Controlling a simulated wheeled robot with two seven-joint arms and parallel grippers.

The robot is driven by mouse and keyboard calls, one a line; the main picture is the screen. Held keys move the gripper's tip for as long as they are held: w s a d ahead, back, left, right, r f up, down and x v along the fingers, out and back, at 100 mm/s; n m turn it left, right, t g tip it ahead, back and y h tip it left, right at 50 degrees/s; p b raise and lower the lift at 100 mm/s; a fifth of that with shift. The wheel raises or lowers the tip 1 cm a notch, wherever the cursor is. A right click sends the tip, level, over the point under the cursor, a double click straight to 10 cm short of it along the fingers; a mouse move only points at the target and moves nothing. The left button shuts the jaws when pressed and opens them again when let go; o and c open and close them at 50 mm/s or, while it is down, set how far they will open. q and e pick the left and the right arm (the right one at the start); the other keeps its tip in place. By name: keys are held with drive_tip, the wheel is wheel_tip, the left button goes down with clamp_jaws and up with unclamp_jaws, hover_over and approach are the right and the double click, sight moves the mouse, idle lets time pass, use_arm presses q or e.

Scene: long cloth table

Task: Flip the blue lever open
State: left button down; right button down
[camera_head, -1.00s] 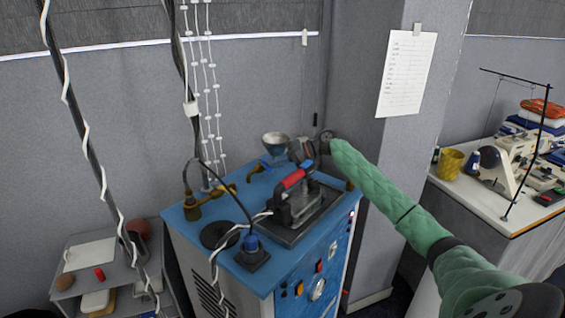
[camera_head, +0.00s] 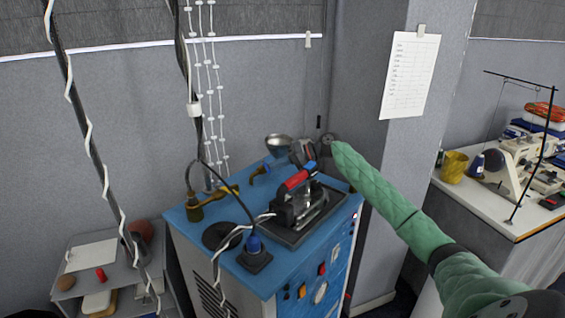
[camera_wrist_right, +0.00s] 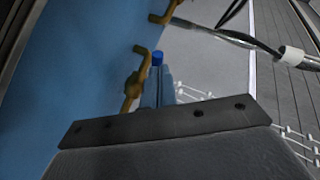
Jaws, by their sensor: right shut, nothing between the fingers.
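Contact with the lever cannot be made out. My left gripper is not in view.
An iron (camera_head: 298,208) with a red handle rests on a dark plate in front of my right gripper. A metal cup (camera_head: 278,146) is close to its left. A black cable (camera_head: 238,200) arches over the left side of the machine. A grey pillar (camera_head: 370,110) stands behind my arm.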

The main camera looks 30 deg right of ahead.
drive_tip(key=shift+w+d, duration=0.45)
drive_tip(key=shift+d, duration=0.15)
idle(0.3)
